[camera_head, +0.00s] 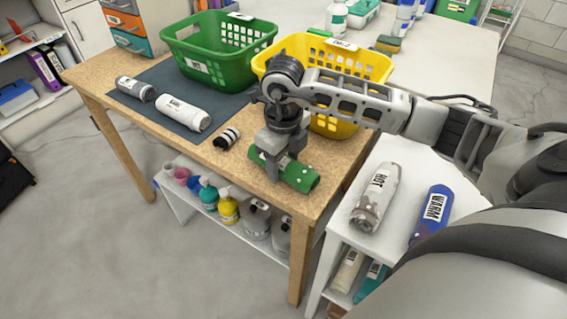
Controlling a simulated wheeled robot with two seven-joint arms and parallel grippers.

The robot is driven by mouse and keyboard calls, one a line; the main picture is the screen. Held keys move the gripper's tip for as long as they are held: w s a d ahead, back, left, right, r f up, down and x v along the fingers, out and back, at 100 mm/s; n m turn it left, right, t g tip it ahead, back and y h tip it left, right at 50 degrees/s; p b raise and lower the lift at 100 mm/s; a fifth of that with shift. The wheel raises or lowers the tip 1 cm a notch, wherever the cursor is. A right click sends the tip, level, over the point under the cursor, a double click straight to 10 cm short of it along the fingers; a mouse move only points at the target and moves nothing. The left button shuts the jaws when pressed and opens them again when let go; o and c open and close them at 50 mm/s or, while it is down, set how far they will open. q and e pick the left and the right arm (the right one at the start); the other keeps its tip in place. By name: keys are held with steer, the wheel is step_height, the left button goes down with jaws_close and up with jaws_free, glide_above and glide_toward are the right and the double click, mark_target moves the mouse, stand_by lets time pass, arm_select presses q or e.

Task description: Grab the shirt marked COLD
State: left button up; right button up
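Several rolled shirts are in view, but I cannot read the word COLD on any of them. A green rolled shirt (299,177) is at the wooden table's front right corner, its label not visible. My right gripper (279,164) points down over it with its fingers closed around its middle. A white roll (184,112) and a grey roll (135,88) lie on the dark mat; their labels are too small to read. My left gripper is not in view.
A green basket (217,72) and a yellow basket (375,72) stand behind. A white side stand (402,177) at the right bears a grey roll marked HOT (376,198) and a blue roll marked WARM (433,213). Bottles (228,207) stand on the shelf below the wooden table.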

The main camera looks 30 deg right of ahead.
steer(key=shift+c, duration=0.8)
steer(key=shift+r, duration=0.1)
